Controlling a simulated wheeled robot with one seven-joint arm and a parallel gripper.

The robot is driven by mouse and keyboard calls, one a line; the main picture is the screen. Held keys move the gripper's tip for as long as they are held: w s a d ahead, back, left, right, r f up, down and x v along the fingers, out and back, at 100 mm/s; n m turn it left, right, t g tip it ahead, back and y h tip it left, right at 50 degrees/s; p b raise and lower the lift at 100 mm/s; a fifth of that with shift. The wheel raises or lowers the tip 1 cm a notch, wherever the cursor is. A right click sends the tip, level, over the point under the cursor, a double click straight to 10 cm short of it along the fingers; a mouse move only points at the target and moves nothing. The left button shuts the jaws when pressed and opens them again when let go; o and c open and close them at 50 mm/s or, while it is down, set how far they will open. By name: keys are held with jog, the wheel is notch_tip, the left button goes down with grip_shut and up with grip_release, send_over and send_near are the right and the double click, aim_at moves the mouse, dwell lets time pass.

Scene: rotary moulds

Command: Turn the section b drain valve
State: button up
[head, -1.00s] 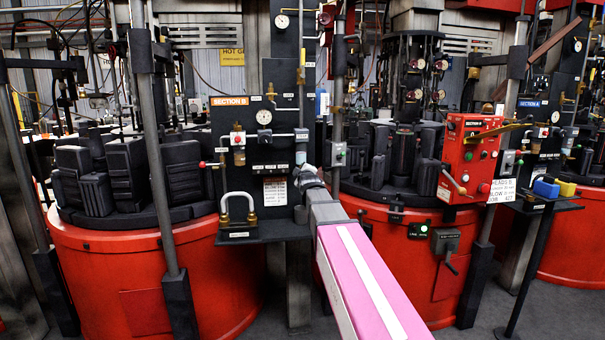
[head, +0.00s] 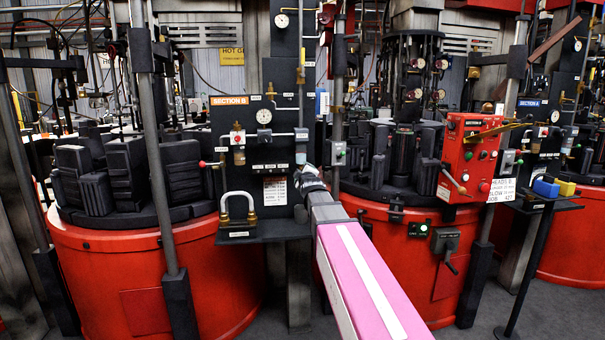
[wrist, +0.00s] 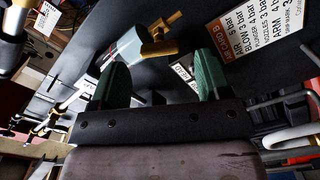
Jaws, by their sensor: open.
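The section B panel (head: 228,125) stands left of centre in the head view, under an orange sign. In the wrist view a brass fitting with a small handle (wrist: 160,40), which looks like the drain valve, sits at the end of a pale grey bowl (wrist: 125,46). The bowl also shows in the head view (head: 301,155), just above my gripper. My gripper (wrist: 161,62) is open, with its two green-padded fingers apart and nothing between them. The brass fitting shows beyond the gap between the fingertips; I cannot tell how far. In the head view my wrist hides the fingers.
A section B settings placard (wrist: 255,30) is at the upper right of the wrist view. A U-shaped pipe with brass ends (head: 238,210) stands on a ledge to the left. A red control box (head: 470,155) is to the right. Red mould drums (head: 150,280) stand below.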

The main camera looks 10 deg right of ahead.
jog(key=s, duration=0.7)
jog(key=shift+s, duration=0.3)
jog(key=s+f+m+g, duration=0.3)
jog(key=s+f+g, duration=0.15)
jog(key=f, duration=0.75)
jog(key=s+f+m+g, duration=0.3)
jog(key=s+f+g, duration=0.15)
jog(key=f, duration=0.85)
jog(key=s+f+m+g, duration=0.6)
jog(key=s+f+g, duration=0.3)
jog(key=s+f, duration=0.5)
jog(key=shift+s+d+f, duration=0.15)
jog(key=shift+s+f, duration=0.15)
jog(key=shift+s, duration=0.9)
jog(key=shift+c, duration=0.3)
